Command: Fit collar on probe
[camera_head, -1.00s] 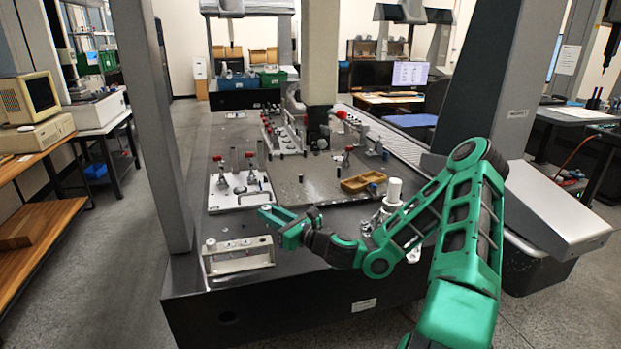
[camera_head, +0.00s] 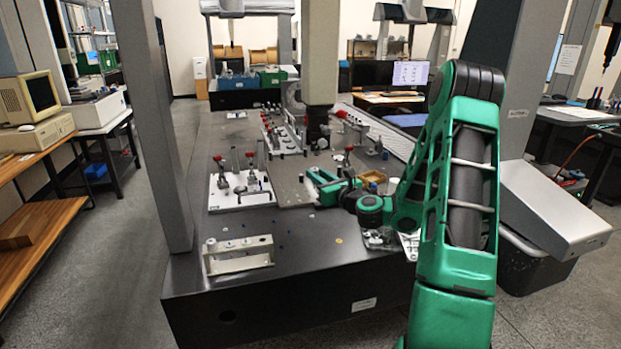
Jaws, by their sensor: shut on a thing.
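The gantry's light column (camera_head: 319,60) ends in a dark probe head (camera_head: 317,122) above the grey fixture plate; the probe's fine tip is too small to tell. My green gripper (camera_head: 313,178) is low over that plate, in front of and below the probe head, pointing left and away. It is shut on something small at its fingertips. That is likely the collar, but its shape cannot be made out here. I see no gap or contact with the probe clearly.
A metal rack (camera_head: 238,256) stands at the table's front left. A white plate (camera_head: 240,197) with red-tipped clamps lies left of my gripper. More clamps stand around the probe head. A tan tray (camera_head: 373,178) is partly hidden by my arm. The front middle table is mostly clear.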

